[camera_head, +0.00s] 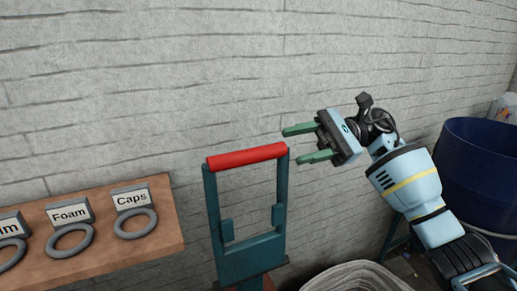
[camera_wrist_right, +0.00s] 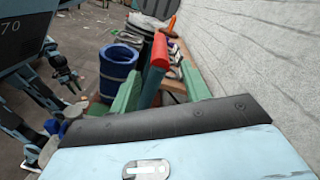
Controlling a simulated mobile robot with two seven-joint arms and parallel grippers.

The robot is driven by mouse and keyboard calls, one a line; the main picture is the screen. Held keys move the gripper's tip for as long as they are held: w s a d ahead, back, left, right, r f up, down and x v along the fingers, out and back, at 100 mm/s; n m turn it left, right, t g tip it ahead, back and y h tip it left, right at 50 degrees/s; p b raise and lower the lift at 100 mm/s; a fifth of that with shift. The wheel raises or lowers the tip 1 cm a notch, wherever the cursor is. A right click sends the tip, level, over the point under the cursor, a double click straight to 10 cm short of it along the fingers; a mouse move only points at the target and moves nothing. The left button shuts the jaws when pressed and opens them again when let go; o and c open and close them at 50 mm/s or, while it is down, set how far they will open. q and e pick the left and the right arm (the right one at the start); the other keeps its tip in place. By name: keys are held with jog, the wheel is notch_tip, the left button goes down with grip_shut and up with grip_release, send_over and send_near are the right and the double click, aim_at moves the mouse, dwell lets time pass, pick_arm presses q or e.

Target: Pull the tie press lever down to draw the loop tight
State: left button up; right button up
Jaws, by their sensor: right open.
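The tie press lever is a dark teal upright frame (camera_head: 281,195) with a red crossbar handle (camera_head: 246,156) on top, in the middle of the head view. My right gripper (camera_head: 293,145) has green fingers, spread open, just right of the handle's right end and close to it. In the right wrist view the red handle (camera_wrist_right: 157,52) appears between the two open fingers (camera_wrist_right: 161,75). The fingers are not closed on it. The lever stands upright. The press's lower part is cut off and no loop can be made out.
A wooden shelf (camera_head: 165,226) at left carries grey rings and labels reading Foam (camera_head: 69,214) and Caps (camera_head: 131,199). A blue barrel (camera_head: 478,170) stands at right. A pale round container (camera_head: 355,277) is at the bottom. A grey brick wall (camera_head: 180,60) is behind.

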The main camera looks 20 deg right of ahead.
aim_at(280, 149)
jog(key=a+p, duration=0.2)
jog(key=a, duration=0.5)
jog(key=shift+s+r, duration=0.1)
jog(key=shift+s, duration=0.05)
pick_arm(q)
jog(key=shift+s+d+r, duration=0.1)
jog(key=shift+r, duration=0.85)
pick_arm(e)
jog(key=shift+a, duration=0.45)
grip_shut()
